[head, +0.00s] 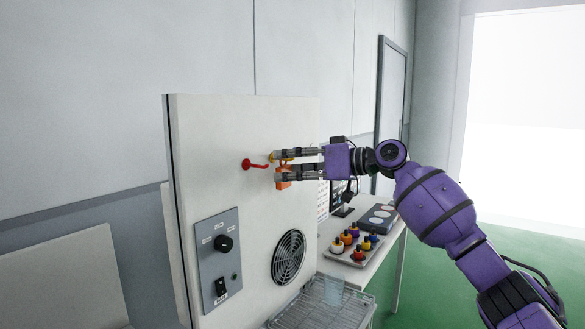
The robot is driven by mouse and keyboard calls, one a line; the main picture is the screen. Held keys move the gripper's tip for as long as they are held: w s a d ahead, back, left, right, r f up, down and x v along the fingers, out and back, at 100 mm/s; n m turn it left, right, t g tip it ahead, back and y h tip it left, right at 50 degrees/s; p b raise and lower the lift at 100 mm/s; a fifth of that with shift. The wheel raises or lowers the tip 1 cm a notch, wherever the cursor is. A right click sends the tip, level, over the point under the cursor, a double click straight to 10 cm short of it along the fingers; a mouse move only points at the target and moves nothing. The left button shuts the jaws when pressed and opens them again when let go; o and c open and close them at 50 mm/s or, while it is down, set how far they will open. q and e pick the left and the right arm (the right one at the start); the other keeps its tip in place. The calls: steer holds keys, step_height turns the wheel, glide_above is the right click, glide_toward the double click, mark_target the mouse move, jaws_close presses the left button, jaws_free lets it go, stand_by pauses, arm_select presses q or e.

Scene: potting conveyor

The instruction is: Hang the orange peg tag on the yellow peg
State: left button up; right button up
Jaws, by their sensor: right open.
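The orange peg tag (283,184) hangs at the front of the pale cabinet panel, just below the yellow peg (272,157). Its top and the exact contact with the peg are hidden by my fingers, so I cannot tell for sure that it is on the peg. My right gripper (280,161) reaches in from the right, its two fingers apart, open around the area of the yellow peg and the tag's top. A red peg (250,164) sticks out of the panel just left of it. My left gripper is not in view.
The panel (215,140) carries a control plate (219,260) with a knob and switch, and a round fan grille (289,257). Below right are a wire rack (330,299) and a table with a tray of small coloured bottles (352,250). Space above the panel is clear.

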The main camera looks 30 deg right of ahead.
steer(key=shift+s+d, duration=0.15)
steer(key=v, duration=1.1)
steer(key=shift+s, duration=0.35)
steer(key=shift+d, duration=0.1)
